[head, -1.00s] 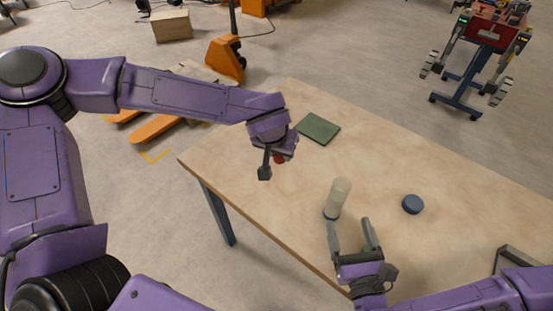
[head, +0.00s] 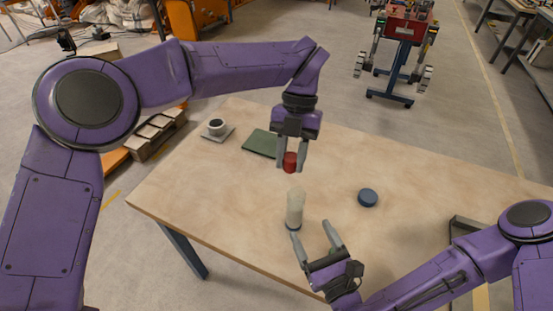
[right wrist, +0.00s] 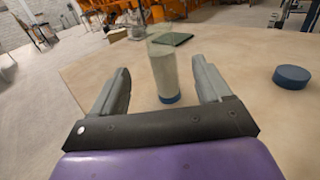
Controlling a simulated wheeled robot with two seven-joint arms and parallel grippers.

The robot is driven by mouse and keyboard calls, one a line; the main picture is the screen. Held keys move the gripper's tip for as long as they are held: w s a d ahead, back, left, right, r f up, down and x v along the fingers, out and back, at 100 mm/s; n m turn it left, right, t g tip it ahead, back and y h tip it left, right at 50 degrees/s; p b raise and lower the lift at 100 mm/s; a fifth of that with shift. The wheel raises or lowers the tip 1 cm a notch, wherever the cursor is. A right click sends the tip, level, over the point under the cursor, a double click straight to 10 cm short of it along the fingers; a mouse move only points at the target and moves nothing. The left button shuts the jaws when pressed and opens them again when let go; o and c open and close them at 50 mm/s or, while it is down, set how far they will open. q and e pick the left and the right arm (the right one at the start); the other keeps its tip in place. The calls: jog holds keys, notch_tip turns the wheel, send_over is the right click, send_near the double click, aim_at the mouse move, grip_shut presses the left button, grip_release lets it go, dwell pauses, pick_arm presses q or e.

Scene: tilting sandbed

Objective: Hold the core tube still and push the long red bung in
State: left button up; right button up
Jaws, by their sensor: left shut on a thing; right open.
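The core tube (head: 294,208), pale and translucent with a dark blue foot, stands upright on the table. In the right wrist view the tube (right wrist: 165,75) shows between the fingers, with a clear upper part. My left gripper (head: 290,166) is shut on the red bung (head: 290,161) and holds it above the table, just beyond the tube's top in the picture. How far the bung is from the tube's mouth I cannot tell. My right gripper (head: 311,238) is open, its fingertips near the tube's lower part and apart from it.
A blue round cap (head: 368,198) lies on the table (head: 210,190) to the right. A green mat (head: 261,143) and a cup on a saucer (head: 217,128) are at the back left. A grey-framed tray (head: 463,230) sits at the right.

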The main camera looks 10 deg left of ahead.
aim_at(293, 196)
pick_arm(q)
jog(key=n+h, duration=0.1)
jog(key=n, duration=0.1)
jog(key=d+r+n+h, duration=0.1)
jog(key=n, duration=0.2)
jog(key=shift+s+r, duration=0.15)
jog(key=shift+r, duration=0.05)
jog(key=n, duration=0.2)
jog(key=h, duration=0.1)
jog(key=shift+s+d+r+n+t, duration=0.1)
jog(key=shift+d+r+n+t, duration=0.2)
jog(key=shift+n, duration=0.1)
pick_arm(e)
jog(key=x, duration=1.2)
pick_arm(q)
jog(key=n, duration=0.2)
jog(key=n+t+h, duration=0.1)
jog(key=n, duration=0.1)
jog(key=n+t+h, duration=0.1)
jog(key=n, duration=0.2)
jog(key=shift+s+d+r, duration=0.2)
jog(key=shift+s+r, duration=0.05)
jog(key=shift+s, duration=0.05)
pick_arm(e)
jog(key=c, duration=1.2)
